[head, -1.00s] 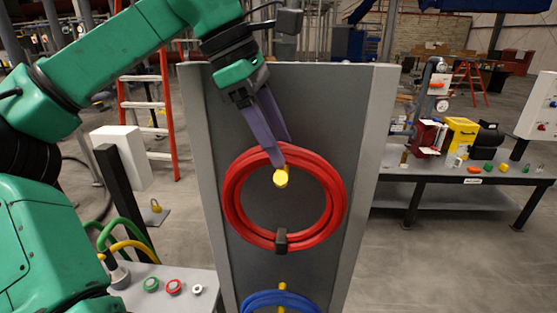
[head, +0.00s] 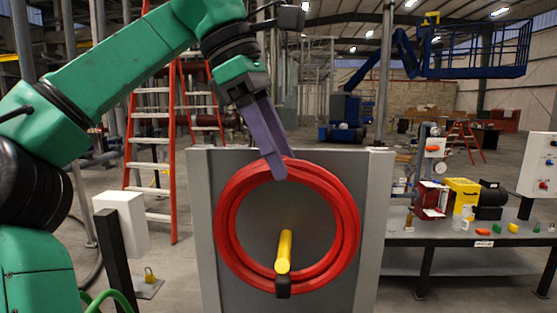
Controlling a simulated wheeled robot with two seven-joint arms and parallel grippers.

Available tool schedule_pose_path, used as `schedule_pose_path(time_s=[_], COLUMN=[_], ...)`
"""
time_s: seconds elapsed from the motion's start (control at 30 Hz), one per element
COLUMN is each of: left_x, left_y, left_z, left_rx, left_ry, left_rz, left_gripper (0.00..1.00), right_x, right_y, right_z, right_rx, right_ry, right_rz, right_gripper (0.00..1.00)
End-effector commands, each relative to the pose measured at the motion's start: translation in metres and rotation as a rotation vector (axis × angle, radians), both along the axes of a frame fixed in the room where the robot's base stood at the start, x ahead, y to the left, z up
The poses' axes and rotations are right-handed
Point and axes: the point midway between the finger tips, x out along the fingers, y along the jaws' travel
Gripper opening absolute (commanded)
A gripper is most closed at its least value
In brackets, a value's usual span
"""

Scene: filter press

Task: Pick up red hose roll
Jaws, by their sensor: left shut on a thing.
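The red hose roll (head: 225,226) is a thick coil in front of the grey panel (head: 205,190), with a black clip (head: 283,286) at its bottom. My left gripper (head: 277,168), with purple fingers, is shut on the top of the roll. The yellow peg (head: 284,252) sticks out of the panel through the lower part of the roll's opening, just above the black clip. I cannot tell whether the clip touches the peg. My right gripper is not in view.
A workbench (head: 455,241) with a red box, a yellow box (head: 462,192) and small parts stands at the right. An orange ladder (head: 176,150) and a white box on a post (head: 121,225) stand at the left. Open floor lies behind the panel.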

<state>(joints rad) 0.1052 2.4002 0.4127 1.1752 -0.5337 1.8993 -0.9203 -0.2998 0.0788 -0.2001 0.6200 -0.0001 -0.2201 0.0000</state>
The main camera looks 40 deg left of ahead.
Motion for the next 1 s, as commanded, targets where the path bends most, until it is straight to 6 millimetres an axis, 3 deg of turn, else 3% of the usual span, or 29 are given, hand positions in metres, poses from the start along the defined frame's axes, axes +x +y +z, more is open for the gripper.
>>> schedule_pose_path(time_s=[0.37,0.77,1.0], left_x=[-0.034,-0.108,-0.143], left_y=[-0.026,-0.082,-0.109], left_z=[-0.004,-0.004,0.000], left_rx=[0.001,0.002,0.001], left_ry=[-0.005,-0.005,-0.003], left_rz=[-0.001,-0.001,0.000], left_gripper=[0.00,0.00,0.00], right_x=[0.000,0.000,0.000], right_y=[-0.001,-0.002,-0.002], right_z=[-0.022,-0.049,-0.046], right_rx=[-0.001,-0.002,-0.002], right_ry=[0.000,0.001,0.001], right_rz=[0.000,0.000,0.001], right_gripper=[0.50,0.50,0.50])
